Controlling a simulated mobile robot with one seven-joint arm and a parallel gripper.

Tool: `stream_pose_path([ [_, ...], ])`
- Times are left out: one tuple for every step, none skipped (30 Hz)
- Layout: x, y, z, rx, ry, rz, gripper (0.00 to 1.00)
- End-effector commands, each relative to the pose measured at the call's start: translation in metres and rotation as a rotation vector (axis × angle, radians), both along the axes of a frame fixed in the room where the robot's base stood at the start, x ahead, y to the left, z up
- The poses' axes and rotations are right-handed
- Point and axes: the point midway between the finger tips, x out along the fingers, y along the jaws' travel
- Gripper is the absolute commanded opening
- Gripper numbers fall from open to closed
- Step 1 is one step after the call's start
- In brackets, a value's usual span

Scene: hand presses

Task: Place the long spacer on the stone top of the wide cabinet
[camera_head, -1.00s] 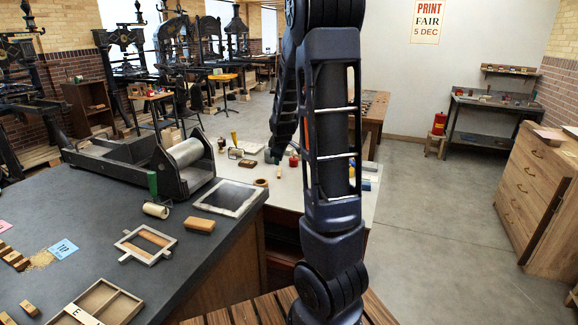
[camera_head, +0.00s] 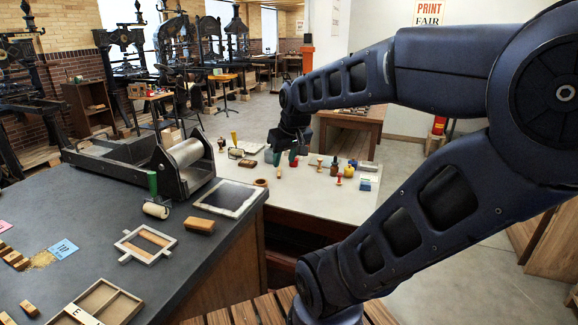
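I cannot pick out the long spacer with certainty. My gripper (camera_head: 285,155) is low over the pale tabletop (camera_head: 315,195), among small items. It is small and dark in this view, so its fingers and anything between them cannot be made out. A broad grey stone-like top (camera_head: 110,205) fills the left on a wooden body (camera_head: 215,285), probably the wide cabinet. It bears a wooden block (camera_head: 200,225), a small wooden frame (camera_head: 146,244) and a divided tray (camera_head: 101,303).
A roller press (camera_head: 185,160), a hand roller (camera_head: 156,208) and a framed dark slab (camera_head: 230,198) stand on the grey top. Stamps and bottles (camera_head: 340,172) crowd the pale top. My arm hides much of the right side. Bare grey top lies around the wooden frame.

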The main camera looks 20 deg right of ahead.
Motion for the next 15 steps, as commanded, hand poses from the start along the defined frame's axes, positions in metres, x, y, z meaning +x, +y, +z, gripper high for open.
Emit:
stream_pose_path([
  [-0.014,0.002,0.002,0.007,0.002,-0.028,0.37],
  [-0.021,0.004,0.003,0.012,0.006,-0.044,0.37],
  [-0.03,0.006,0.003,0.016,0.011,-0.064,0.37],
  [-0.035,0.007,0.003,0.02,0.014,-0.079,0.37],
  [-0.041,0.008,0.004,0.022,0.017,-0.092,0.37],
  [-0.047,0.009,0.003,0.025,0.022,-0.106,0.37],
  [-0.05,0.01,0.003,0.026,0.024,-0.115,0.37],
  [-0.053,0.011,0.003,0.028,0.026,-0.124,0.37],
  [-0.056,0.011,0.003,0.029,0.029,-0.131,0.42],
  [-0.058,0.011,0.003,0.03,0.031,-0.135,0.42],
  [-0.059,0.012,0.003,0.031,0.032,-0.139,0.42],
  [-0.06,0.012,0.003,0.032,0.032,-0.142,0.42],
  [-0.06,0.012,0.003,0.031,0.033,-0.143,0.42],
  [-0.06,0.012,0.003,0.031,0.033,-0.143,0.42],
  [-0.06,0.012,0.003,0.032,0.033,-0.143,0.42],
])
